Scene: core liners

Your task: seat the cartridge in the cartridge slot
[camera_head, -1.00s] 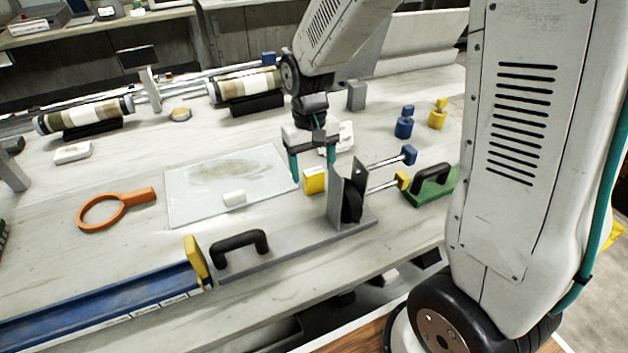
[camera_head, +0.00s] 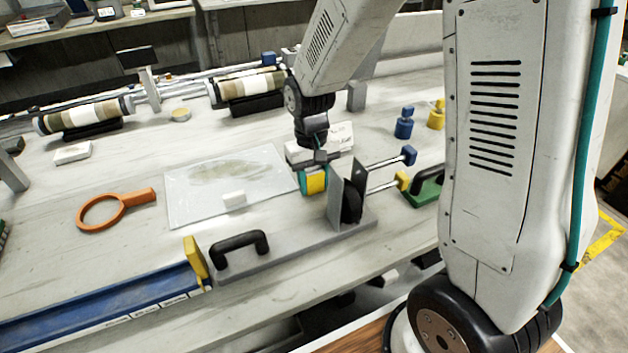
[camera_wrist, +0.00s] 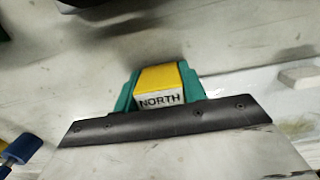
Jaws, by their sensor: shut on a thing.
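The cartridge appears to be a small yellow and white block (camera_head: 316,183) marked NORTH, low at the table beside a grey metal stand. My gripper (camera_head: 311,182) has its teal fingers shut on it. The wrist view shows the block (camera_wrist: 160,84) between both teal fingers, with its label facing the camera; its underside is hidden. The stand has upright plates (camera_head: 336,190) with a dark round part between them, just right of the block. I cannot tell for certain which feature is the cartridge slot.
A black handle (camera_head: 240,240) sits on the grey base, left of the stand. Blue and yellow knobbed rods (camera_head: 390,163) extend right of the stand. An orange ring tool (camera_head: 115,207) lies farther left.

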